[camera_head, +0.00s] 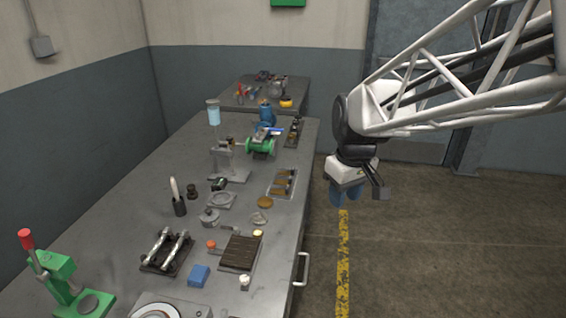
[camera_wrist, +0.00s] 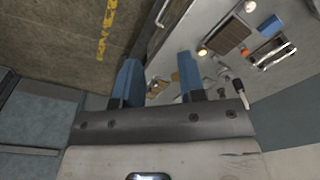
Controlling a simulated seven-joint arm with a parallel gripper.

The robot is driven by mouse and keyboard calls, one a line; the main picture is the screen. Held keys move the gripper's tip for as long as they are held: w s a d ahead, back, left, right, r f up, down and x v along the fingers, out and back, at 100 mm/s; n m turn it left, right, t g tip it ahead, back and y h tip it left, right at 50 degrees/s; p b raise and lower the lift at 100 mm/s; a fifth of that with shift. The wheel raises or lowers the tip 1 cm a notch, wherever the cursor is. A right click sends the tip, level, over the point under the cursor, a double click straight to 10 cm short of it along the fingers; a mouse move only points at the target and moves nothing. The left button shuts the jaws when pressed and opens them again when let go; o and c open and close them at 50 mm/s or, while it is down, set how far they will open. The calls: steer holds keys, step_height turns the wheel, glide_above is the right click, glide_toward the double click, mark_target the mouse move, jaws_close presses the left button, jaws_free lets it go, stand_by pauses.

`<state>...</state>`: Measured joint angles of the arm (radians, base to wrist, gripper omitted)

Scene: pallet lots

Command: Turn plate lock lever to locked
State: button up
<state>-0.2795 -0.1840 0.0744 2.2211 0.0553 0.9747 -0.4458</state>
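A dark ribbed plate (camera_head: 240,253) lies near the right edge of the workbench, and it also shows in the wrist view (camera_wrist: 226,33). Small knobs sit around it: an orange one (camera_head: 211,244) at its left, a yellowish one (camera_head: 257,234) at its far right corner and a white one (camera_head: 244,281) in front. A small grey lever-like piece (camera_head: 230,228) lies beyond the plate. I cannot tell which of these is the plate lock lever, nor its setting. My gripper (camera_head: 345,193) hangs beyond the bench's right edge, away from the plate. In the wrist view its blue fingers (camera_wrist: 158,82) are apart and empty.
The workbench (camera_head: 130,215) also holds a blue block (camera_head: 199,275), a rack with two metal rods (camera_head: 167,250), a green press (camera_head: 62,275), a grey stand (camera_head: 228,160) and a green-and-blue valve (camera_head: 261,143). A drawer handle (camera_head: 302,269) juts from its side. The floor at right is clear.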

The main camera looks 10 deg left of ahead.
steer(key=w+a+f+n, duration=0.3)
steer(key=w+a, duration=0.3)
steer(key=a, duration=0.3)
steer(key=n+g, duration=0.3)
steer(key=n, duration=0.4)
glide_toward(229, 229)
steer(key=shift+w+a+f+h, duration=0.1)
steer(key=shift+a+h, duration=0.2)
steer(key=shift+a, duration=0.3)
steer(key=shift+x, duration=3.9)
steer(key=shift+w, duration=0.1)
steer(key=shift+c, duration=0.5)
jaws_close()
